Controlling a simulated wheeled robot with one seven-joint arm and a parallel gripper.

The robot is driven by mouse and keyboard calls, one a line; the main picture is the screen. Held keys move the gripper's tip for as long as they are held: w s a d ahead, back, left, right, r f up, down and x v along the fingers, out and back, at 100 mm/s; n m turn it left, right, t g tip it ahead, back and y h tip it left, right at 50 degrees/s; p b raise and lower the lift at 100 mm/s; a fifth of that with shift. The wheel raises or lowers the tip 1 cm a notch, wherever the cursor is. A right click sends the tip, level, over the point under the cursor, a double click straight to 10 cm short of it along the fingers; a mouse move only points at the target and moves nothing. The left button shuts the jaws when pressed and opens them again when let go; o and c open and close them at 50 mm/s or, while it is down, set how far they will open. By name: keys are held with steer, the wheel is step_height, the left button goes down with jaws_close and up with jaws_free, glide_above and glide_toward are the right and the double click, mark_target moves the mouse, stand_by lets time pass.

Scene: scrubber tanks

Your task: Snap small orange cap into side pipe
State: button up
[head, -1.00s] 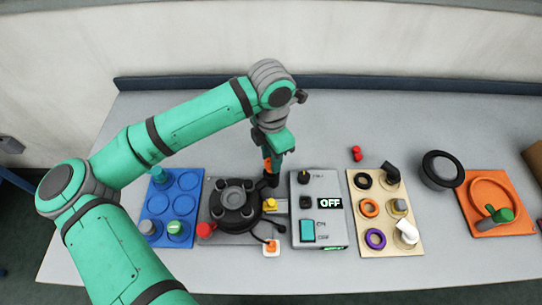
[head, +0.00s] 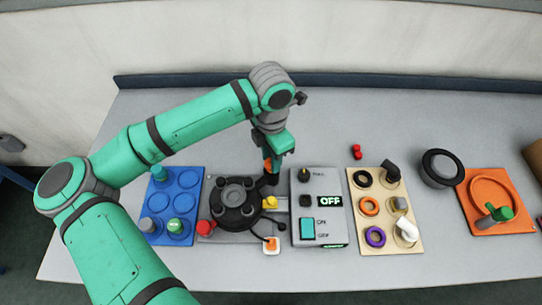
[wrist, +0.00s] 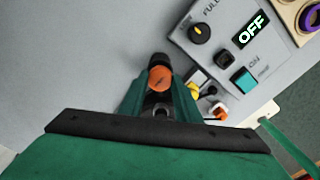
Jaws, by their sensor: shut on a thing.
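My gripper (wrist: 160,100) is shut on the small orange cap (wrist: 160,78), which shows between the green fingers in the wrist view. In the head view the cap (head: 267,164) is a small orange patch at the tip of my gripper (head: 270,160). The black side pipe (head: 270,181) stands on the right of the black round tank (head: 236,203), just below the gripper. In the wrist view the pipe's dark end (wrist: 156,62) is right beside the cap. I cannot tell whether the cap is inside the pipe mouth or only against it.
A grey control panel (head: 310,240) reading OFF stands close to the right of the tank. A yellow part (head: 270,202) and a red knob (head: 205,228) flank the tank. A blue tray (head: 158,203) is left; a beige ring board (head: 385,245) is right. The table behind is mostly clear.

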steer(key=shift+f, duration=1.3)
jaws_close()
stand_by(2.0)
steer(key=o, duration=1.2)
jaws_free()
steer(key=shift+w, duration=0.15)
steer(key=shift+o, duration=1.2)
steer(key=shift+a, duration=0.1)
steer(key=o, duration=0.5)
steer(key=shift+a, duration=0.1)
steer(key=shift+o, duration=0.9)
steer(key=shift+d, duration=0.3)
steer(key=shift+s+d, duration=0.1)
steer(key=shift+s, duration=0.1)
steer(key=shift+a+r, duration=0.1)
steer(key=shift+a, duration=0.1)
